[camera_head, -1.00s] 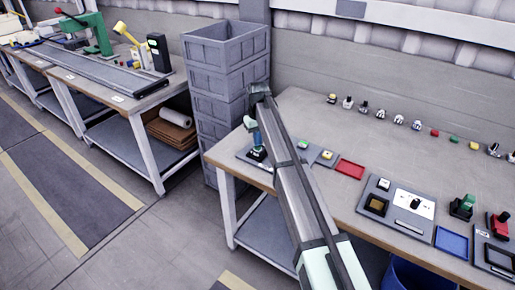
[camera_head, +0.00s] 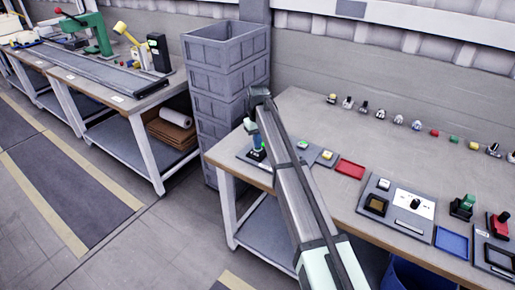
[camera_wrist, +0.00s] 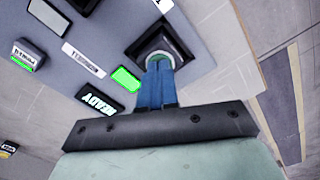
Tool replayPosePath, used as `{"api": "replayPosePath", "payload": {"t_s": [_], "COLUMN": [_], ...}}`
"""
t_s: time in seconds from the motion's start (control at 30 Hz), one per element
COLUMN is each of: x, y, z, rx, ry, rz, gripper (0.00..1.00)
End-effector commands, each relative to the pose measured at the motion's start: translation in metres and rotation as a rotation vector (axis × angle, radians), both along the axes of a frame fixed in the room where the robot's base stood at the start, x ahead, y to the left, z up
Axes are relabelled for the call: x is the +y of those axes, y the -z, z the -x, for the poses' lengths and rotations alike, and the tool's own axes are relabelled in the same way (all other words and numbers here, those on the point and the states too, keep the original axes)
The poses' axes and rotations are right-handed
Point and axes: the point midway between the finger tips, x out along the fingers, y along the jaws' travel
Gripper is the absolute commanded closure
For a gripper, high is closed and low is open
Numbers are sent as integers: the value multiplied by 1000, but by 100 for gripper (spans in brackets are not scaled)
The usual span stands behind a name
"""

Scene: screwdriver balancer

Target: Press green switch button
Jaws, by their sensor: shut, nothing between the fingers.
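The green switch button is a round green cap in a dark square housing (camera_wrist: 150,42) on the grey panel, and its rim (camera_wrist: 184,55) shows in the wrist view. In the head view its dark base (camera_head: 257,155) is at the left end of the workbench. My gripper (camera_wrist: 160,62) has blue fingers held together, empty, with the tips over the green cap. The fingers hide much of the cap, so I cannot tell whether it is pressed down. In the head view my gripper (camera_head: 254,142) points down at the switch.
A lit green indicator (camera_wrist: 125,79) and a READY display (camera_wrist: 100,99) sit beside the switch. Stacked grey crates (camera_head: 228,85) stand close on the left.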

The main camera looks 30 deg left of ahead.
Motion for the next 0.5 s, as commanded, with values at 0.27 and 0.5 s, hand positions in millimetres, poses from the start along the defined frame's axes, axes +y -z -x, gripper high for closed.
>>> {"api": "replayPosePath", "payload": {"t_s": [0.27,0.5], "x": [0,0], "y": [-1,-13], "z": [0,0], "rx": [0,0], "ry": [0,0], "rz": [0,0], "gripper": [100,100]}}
